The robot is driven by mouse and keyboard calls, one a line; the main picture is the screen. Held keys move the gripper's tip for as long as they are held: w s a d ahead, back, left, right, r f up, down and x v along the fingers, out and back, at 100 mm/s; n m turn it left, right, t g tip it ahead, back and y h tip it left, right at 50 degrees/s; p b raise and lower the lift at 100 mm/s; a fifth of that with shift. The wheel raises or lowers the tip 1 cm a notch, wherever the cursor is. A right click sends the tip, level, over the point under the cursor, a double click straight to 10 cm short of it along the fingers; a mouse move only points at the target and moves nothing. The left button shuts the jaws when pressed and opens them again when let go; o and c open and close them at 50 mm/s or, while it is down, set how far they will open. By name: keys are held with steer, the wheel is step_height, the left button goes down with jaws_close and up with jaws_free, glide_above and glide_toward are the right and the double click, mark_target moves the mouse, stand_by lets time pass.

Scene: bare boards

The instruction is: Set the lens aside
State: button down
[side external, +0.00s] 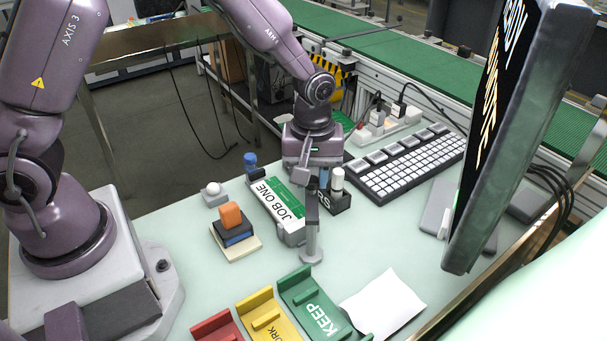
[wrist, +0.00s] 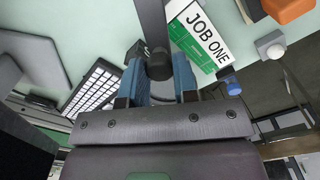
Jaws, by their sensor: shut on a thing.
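My gripper (side external: 313,172) hangs over the far end of the JOB ONE board (side external: 278,205), beside a grey post (side external: 311,232) on a round foot. In the wrist view, my gripper (wrist: 160,82) has its blue fingers closed around a dark round knob (wrist: 158,66) at the end of a dark bar (wrist: 152,25). The bar seems to belong to the grey post. I cannot make out the lens glass; the knob and bar may be its mount. The JOB ONE board also shows in the wrist view (wrist: 199,35), green and white.
Red (side external: 217,328), yellow (side external: 268,318) and green KEEP (side external: 312,300) trays line the front edge, with white paper (side external: 384,305) to their right. A keyboard (side external: 405,163) and monitor (side external: 497,130) stand right. An orange-topped stack (side external: 234,228) and white button (side external: 213,190) are left.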

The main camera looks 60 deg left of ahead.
steer(key=w+d+m, duration=0.2)
steer(key=d+m, duration=0.3)
steer(key=m, duration=0.8)
steer(key=shift+w+d, duration=0.15)
steer(key=shift+d, duration=0.15)
steer(key=shift+d+r, duration=0.1)
stand_by(0.3)
steer(key=c, duration=0.9)
jaws_free()
step_height(320, 180, up, 13)
steer(key=shift+f, duration=0.1)
